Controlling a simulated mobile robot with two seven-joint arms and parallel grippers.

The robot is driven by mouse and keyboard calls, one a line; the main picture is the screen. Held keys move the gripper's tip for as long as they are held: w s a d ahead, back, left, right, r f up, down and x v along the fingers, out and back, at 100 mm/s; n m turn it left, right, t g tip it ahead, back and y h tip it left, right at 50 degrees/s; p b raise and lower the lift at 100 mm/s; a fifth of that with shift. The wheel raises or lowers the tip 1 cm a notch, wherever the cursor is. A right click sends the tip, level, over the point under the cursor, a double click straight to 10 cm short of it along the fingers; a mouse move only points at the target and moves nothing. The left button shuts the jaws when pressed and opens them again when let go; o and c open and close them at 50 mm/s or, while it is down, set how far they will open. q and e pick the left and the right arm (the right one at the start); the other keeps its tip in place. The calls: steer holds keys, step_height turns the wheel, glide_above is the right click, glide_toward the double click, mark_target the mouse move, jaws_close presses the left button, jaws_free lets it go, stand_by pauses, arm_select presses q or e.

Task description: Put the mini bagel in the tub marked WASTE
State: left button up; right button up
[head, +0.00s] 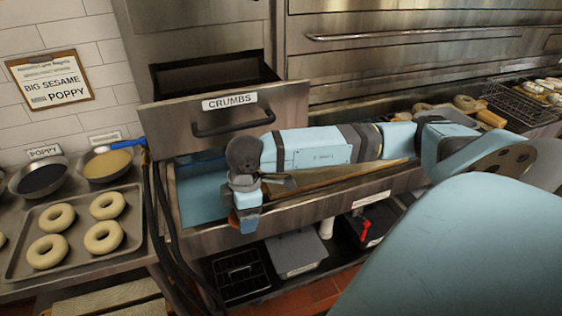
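No tub marked WASTE shows in this view. Several pale ring bagels (103,237) lie on a metal tray (17,270) at the left; they look alike in size, and I cannot tell any of them as the mini bagel. My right arm reaches in from the right across the water basin (205,200). Its gripper (245,222) points down near the basin's front rim, right of the tray and well apart from it. The hand hides its fingertips, so I cannot see whether they hold anything. My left gripper is out of view.
An open drawer labelled CRUMBS (230,118) juts out above the basin. Bowls of poppy seeds (40,178) and pale seeds (107,165) stand behind the tray. Dark hoses (160,235) hang between tray and basin. A grey lidded box (297,252) sits on the shelf below.

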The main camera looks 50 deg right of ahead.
steer(key=w+a+f+m, duration=0.1)
steer(key=w+a+f, duration=0.3)
steer(key=a+f, duration=0.4)
step_height(320, 180, down, 3)
steer(key=shift+a+r+m, duration=0.1)
steer(key=shift+a+m, duration=0.2)
steer(key=shift+a, duration=0.05)
